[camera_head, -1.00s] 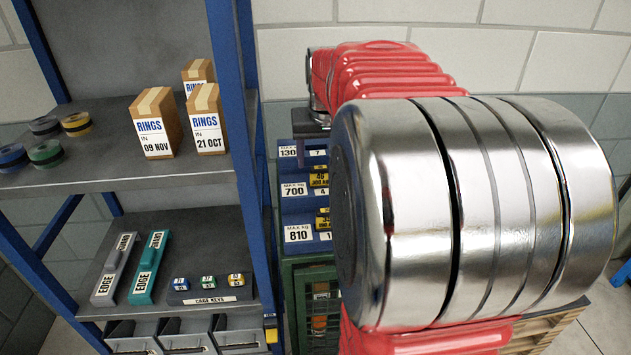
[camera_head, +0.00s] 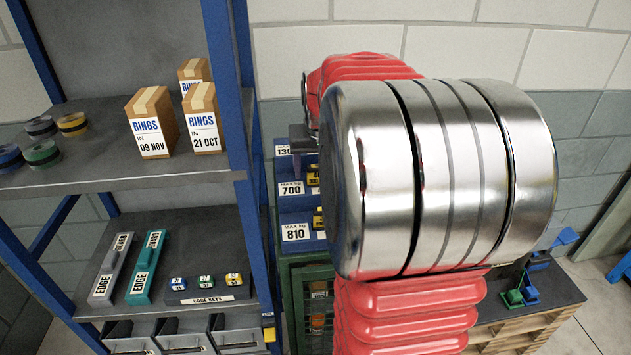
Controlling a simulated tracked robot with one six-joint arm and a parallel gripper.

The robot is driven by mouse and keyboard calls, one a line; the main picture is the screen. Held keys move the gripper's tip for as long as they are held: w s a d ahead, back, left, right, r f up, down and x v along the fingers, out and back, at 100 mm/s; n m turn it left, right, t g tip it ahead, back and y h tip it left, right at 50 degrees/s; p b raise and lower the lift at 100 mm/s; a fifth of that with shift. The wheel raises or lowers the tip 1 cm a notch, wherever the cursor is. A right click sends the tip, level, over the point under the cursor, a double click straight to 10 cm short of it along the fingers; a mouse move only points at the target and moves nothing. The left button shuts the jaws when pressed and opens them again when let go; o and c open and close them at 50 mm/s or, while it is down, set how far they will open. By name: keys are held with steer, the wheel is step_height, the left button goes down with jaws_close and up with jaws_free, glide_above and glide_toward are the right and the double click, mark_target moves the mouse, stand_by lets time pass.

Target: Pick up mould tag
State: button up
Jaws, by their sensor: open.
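I cannot tell for certain which thing is the mould tag. Small yellow pieces with dark print, one of them here (camera_head: 319,219), sit on a blue stepped rack (camera_head: 289,211) beside the white signs "MAX kg 700" and "MAX kg 810". My arm hides their right side and the rack's right part. My gripper (camera_head: 304,160) shows only in part, as a dark end in front of the top step, near the "130" sign. It is open, and I see nothing held in it. My own arm covers its far side.
The rack stands on a green cabinet (camera_head: 290,275). A blue-framed shelf unit (camera_head: 240,110) rises close on its left, with rings boxes (camera_head: 152,125), edge guards (camera_head: 145,268) and cage keys (camera_head: 207,290). A low dark-topped bench (camera_head: 555,291) with small blue and green items is at right.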

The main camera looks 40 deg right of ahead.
steer(key=shift+c, duration=0.3)
steer(key=c, duration=1.1)
steer(key=shift+o, duration=0.2)
step_height(320, 180, up, 10)
steer(key=shift+r, duration=0.1)
stand_by(0.4)
steer(key=shift+r, duration=0.9)
steer(key=shift+s, duration=0.1)
